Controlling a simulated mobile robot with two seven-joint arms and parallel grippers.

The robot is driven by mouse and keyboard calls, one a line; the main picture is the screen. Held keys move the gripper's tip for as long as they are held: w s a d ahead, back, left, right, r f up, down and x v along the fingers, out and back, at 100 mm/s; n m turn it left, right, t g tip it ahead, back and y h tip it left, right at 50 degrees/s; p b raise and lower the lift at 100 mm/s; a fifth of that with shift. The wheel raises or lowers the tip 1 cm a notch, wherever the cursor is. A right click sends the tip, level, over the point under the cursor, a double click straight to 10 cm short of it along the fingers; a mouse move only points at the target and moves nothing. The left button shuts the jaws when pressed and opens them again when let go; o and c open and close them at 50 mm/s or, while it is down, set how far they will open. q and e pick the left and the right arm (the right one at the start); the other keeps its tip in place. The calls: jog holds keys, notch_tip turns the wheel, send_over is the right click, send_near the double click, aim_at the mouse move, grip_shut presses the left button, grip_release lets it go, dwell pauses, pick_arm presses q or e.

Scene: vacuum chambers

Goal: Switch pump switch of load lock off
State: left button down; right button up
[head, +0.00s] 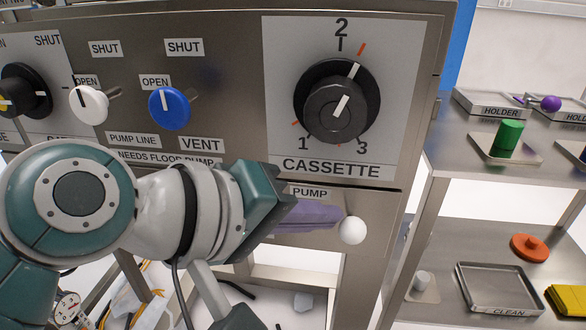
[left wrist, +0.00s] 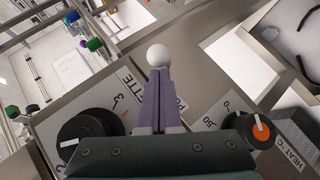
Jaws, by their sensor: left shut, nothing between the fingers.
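The pump switch shows as a white ball knob (head: 352,230) below and right of the PUMP label (head: 310,193) on the steel panel. Its lever is hidden. My left gripper (head: 335,215) reaches in from the left with its purple fingers shut and empty, its tips right beside the ball. In the left wrist view the closed fingers (left wrist: 157,75) point at the white ball (left wrist: 159,55), which sits just past the tips. I cannot tell whether they touch it. My right gripper is not in view.
The black CASSETTE dial (head: 337,102) is above the switch. The blue VENT knob (head: 170,108) and white PUMP LINE knob (head: 90,104) are to its left. A shelf with holders, a green cylinder (head: 508,138) and a CLEAN tray (head: 496,311) stands at right.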

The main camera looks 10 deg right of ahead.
pick_arm(q)
jog(key=shift+s+f+t+b, duration=0.15)
jog(key=shift+f+t+b, duration=0.15)
jog(key=shift+b, duration=0.15)
jog(key=shift+a, duration=0.1)
notch_tip(320, 180, down, 7)
jog(key=s+m+t+h+b, duration=0.1)
jog(key=m+t+h+b, duration=0.4)
jog(key=b, duration=1.9)
jog(key=shift+s+a+r+m+t+h, duration=0.2)
jog(key=shift+m+t+h, duration=0.1)
jog(key=shift+t+h, duration=0.15)
